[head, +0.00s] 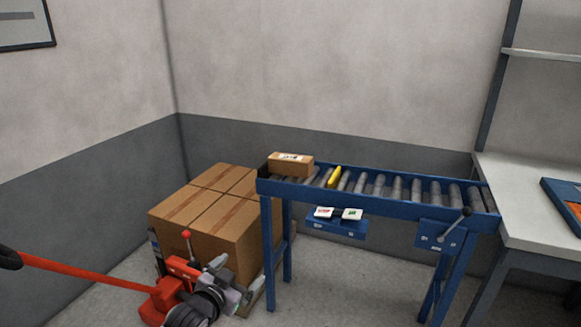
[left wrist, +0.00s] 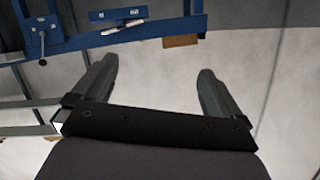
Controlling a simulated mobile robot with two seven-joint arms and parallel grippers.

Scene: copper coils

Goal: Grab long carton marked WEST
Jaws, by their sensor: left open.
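A long brown carton (head: 290,168) with a white label on top lies at the left end of the blue roller conveyor (head: 350,195). The label's writing is too small to read. Part of the carton (left wrist: 180,41) also shows upside down in the left wrist view, at the conveyor's end. My left gripper (head: 234,279) is open and empty, low in front of the stacked boxes and well apart from the carton. Its two fingers (left wrist: 157,68) stand wide apart in the left wrist view. My right gripper is not in view.
Large brown boxes (head: 210,205) stand left of the conveyor. A red pallet jack (head: 165,297) is beside my left arm. A yellow item (head: 334,177) lies on the rollers. A small blue shelf (head: 336,229) holds small items. A white bench (head: 530,205) stands at right.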

